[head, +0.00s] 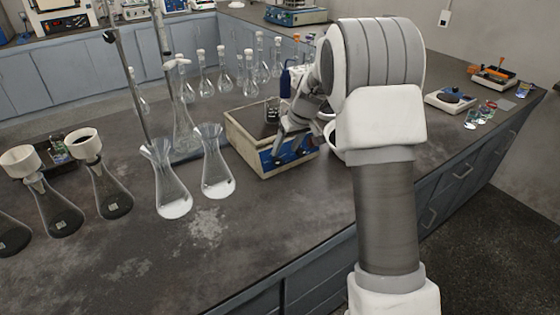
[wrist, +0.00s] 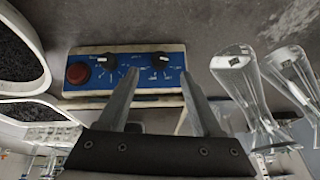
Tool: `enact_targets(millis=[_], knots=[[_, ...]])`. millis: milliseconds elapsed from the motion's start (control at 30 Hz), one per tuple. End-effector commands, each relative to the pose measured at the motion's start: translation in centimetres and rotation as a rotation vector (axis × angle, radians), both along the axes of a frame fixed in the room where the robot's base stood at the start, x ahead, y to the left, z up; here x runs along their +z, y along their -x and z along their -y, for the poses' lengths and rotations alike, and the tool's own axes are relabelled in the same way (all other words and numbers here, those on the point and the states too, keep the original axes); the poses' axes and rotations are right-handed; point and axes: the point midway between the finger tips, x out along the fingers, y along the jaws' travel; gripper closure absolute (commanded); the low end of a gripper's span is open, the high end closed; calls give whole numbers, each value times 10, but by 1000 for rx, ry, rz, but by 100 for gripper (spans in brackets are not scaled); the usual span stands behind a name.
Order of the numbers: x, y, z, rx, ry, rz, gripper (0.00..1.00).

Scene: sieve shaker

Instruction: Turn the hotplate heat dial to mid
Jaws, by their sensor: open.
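The hotplate (head: 240,137) is a beige box with a dark top and a blue front panel, standing on the dark bench in the head view. The wrist view shows the blue panel (wrist: 125,70) with a red round knob (wrist: 78,73) and two black dials, one left (wrist: 106,61) and one right (wrist: 160,59), each with a white mark. I cannot tell which is the heat dial; the print is too small to read. My gripper (wrist: 159,72) is open and empty, with its fingertips at the panel, around or just before the right dial. I cannot tell whether they touch it.
Two flasks with white contents (head: 172,185) (head: 217,165) stand left of the hotplate. A small glass vessel (head: 272,108) is on or behind the hotplate top. Several stoppered flasks stand behind. The bench in front of the hotplate is clear.

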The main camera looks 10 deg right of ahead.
Motion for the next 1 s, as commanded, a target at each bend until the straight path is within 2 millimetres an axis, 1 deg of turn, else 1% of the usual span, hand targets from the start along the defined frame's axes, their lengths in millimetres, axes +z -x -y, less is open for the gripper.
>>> enact_targets(millis=[33,100,300,500,767,800,967,1000], knots=[[-13,-3,-3,1,-1,-4,33],[-26,-8,-5,1,0,-3,33],[-52,-19,-11,0,-1,-1,33],[-62,-23,-13,0,0,0,33],[-63,-23,-13,0,0,1,33],[-63,-23,-13,0,0,1,40],[-63,-23,-13,0,0,0,69],[-63,-23,-13,0,0,0,76]])
